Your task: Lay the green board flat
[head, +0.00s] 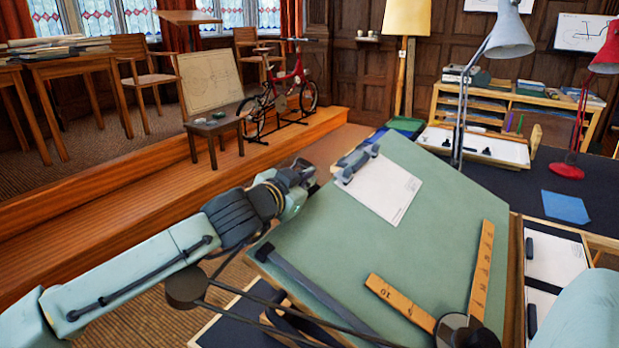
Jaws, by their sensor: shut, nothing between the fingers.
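The green board (380,255) fills the middle and lower right of the head view. It appears tilted rather than level. A white sheet (388,187) lies on its upper part, with a grey clamp-like piece (356,163) at the sheet's left. Wooden rulers (400,303) joined to a dark round head (458,330) lie across its lower right. My gripper (308,172) is beside the board's upper left edge, shut and empty as far as it shows. Whether it touches the board cannot be told. The board's underside and mount are mostly hidden.
A dark bar (305,282) runs along the board's lower left edge, with linkage rods (270,302) nearby. A grey desk lamp (508,38) and red lamp (567,170) stand beyond. A wooden step (140,185) is at left. A dark table (530,190) lies right.

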